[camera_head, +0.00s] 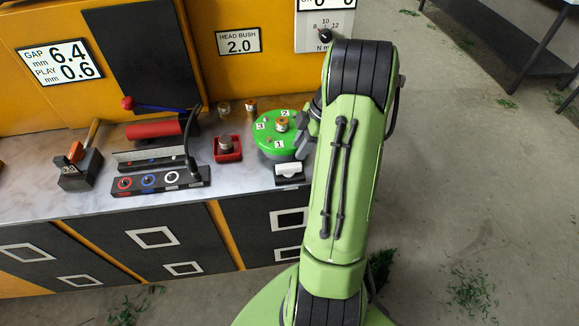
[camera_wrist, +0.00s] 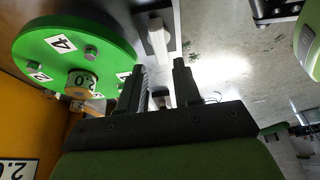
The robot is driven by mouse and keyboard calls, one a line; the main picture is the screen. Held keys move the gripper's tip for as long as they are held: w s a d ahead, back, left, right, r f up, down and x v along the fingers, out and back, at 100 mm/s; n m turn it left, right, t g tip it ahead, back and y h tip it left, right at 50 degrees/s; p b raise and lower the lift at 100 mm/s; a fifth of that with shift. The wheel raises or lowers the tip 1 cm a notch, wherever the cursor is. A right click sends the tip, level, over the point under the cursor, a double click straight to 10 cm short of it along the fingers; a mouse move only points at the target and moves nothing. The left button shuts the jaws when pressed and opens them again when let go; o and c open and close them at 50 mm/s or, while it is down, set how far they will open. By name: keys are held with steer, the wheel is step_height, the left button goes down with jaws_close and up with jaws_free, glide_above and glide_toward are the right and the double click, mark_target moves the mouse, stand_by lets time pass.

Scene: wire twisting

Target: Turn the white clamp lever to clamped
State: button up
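The white clamp lever (camera_head: 289,169) sits on a small dark block at the front edge of the bench, just below the green disc (camera_head: 264,143). In the wrist view the white lever (camera_wrist: 157,40) shows as a pale bar at the top middle, beyond my fingertips. My gripper (camera_wrist: 160,68) has its two dark fingers apart, with a gap between them, and does not hold the lever. In the head view my gripper (camera_head: 306,124) is at the right side of the disc, partly hidden by my arm. The disc (camera_wrist: 85,45) fills the upper left of the wrist view.
Left of the disc stand a red tray (camera_head: 228,155) with a metal part and a dark rack (camera_head: 160,181) with coloured rings. A black block with a hammer (camera_head: 80,168) is farther left. The yellow back panel (camera_head: 205,50) rises behind. Open floor lies right of the bench.

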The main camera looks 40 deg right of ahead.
mark_target(290, 165)
steer(key=b+x, duration=0.1)
steer(key=x, duration=0.6)
steer(key=shift+w+a+f, duration=0.1)
steer(key=shift+w+f, duration=0.05)
steer(key=shift+c, duration=0.2)
jaws_close()
